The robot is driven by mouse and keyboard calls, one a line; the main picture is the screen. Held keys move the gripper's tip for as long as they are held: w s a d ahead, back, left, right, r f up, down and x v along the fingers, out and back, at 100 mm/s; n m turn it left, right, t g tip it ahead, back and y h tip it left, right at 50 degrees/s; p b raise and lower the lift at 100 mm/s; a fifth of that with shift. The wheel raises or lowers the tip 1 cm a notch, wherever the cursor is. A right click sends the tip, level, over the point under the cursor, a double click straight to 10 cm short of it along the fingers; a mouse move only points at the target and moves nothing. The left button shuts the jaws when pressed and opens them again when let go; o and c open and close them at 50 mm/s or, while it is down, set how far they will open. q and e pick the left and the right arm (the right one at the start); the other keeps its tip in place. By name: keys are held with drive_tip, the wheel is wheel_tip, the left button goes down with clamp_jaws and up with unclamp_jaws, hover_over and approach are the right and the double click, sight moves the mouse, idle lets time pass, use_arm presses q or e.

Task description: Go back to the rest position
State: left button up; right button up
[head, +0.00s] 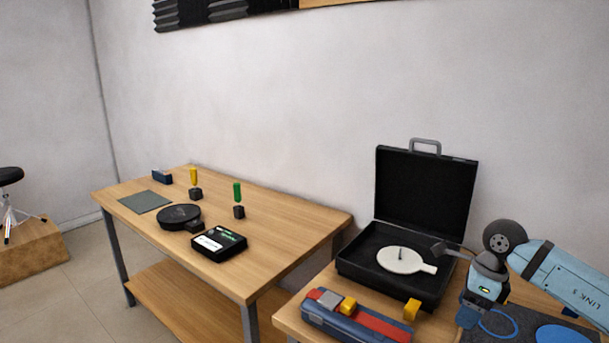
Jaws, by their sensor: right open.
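My right arm comes in from the right edge, bent at its elbow. My left gripper is out of view.
The near table holds a blue and red device (354,317) and a yellow block (411,310). The far wooden table (277,237) holds a black round device (178,216), a black box (219,243) and a green mat (145,202). A gap separates the tables.

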drive_tip(key=s+a+f+m+t+y, duration=0.1)
drive_tip(key=s+a+m+t+y, duration=0.2)
drive_tip(key=a+y, duration=0.4)
drive_tip(key=s+a+f+m+t+y, duration=0.1)
drive_tip(key=s+a+f+m+y, duration=0.2)
drive_tip(key=a+m, duration=0.45)
drive_tip(key=s+a+m+t+y, duration=0.2)
drive_tip(key=s+a+y, duration=0.1)
drive_tip(key=a+y, duration=0.5)
drive_tip(key=s+d+f+m+t+h, duration=0.35)
drive_tip(key=s+f+m+h, duration=0.65)
drive_tip(key=m, duration=0.6)
drive_tip(key=s+d+f+m+t+h, duration=0.2)
drive_tip(key=s+d+f+m+h, duration=0.35)
drive_tip(key=f+m, duration=0.95)
use_arm(q)
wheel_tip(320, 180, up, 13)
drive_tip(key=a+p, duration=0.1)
drive_tip(key=p, duration=1.5)
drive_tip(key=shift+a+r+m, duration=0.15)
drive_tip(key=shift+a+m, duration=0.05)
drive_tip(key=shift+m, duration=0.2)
use_arm(e)
wheel_tip(320, 180, up, 16)
drive_tip(key=s+h, duration=0.2)
drive_tip(key=shift+a+m, duration=0.2)
drive_tip(key=shift+m, duration=0.25)
